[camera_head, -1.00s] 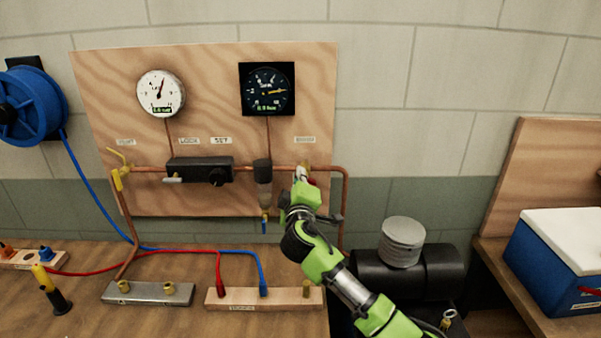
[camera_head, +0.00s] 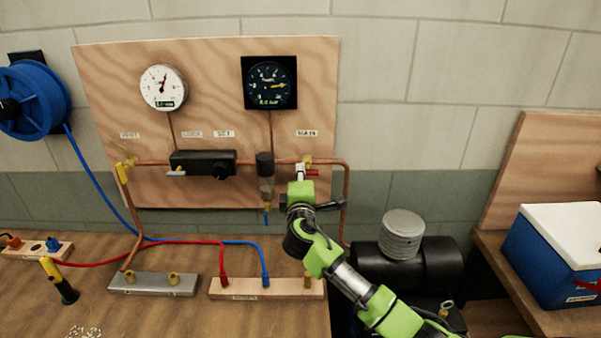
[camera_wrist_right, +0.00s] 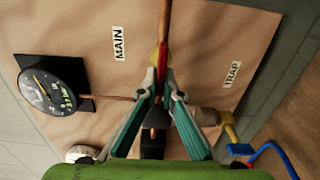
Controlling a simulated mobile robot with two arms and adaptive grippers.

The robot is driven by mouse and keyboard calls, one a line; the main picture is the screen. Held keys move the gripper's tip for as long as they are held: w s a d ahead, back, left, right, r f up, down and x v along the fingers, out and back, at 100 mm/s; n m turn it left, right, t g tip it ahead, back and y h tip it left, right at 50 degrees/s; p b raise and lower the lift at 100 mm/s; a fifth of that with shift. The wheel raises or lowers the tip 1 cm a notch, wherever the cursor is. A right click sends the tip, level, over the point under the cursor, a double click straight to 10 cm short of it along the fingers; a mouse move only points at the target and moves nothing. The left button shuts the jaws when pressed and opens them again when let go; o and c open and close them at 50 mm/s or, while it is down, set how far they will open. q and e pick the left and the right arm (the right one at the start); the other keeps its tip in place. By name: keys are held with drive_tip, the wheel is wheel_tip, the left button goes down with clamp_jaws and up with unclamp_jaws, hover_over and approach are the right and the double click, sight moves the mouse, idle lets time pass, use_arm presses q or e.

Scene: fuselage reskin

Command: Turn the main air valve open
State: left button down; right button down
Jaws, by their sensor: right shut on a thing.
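The main air valve (camera_head: 308,160) sits on the copper pipe below the MAIN label (camera_head: 307,133), with a yellow body and a red lever handle (camera_head: 313,172). In the right wrist view the red handle (camera_wrist_right: 162,62) lies between my fingertips, roughly in line with the pipe. My right gripper (camera_head: 300,169) is at the valve, shut on the red handle; its fingers (camera_wrist_right: 161,82) also show in the right wrist view. The fingers hide part of the handle and valve body. My left gripper is in neither view.
A filter bowl (camera_head: 265,175) hangs just left of the valve, with a black regulator (camera_head: 203,163) farther left. A dark round gauge (camera_head: 270,82) is above. The copper pipe bends down at right (camera_head: 346,205). A black compressor tank (camera_head: 440,262) stands below right.

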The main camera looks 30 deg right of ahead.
drive_tip(key=c, duration=2.2)
unclamp_jaws()
drive_tip(key=v, duration=1.2)
drive_tip(key=shift+s+f, duration=0.1)
drive_tip(key=shift+f, duration=0.05)
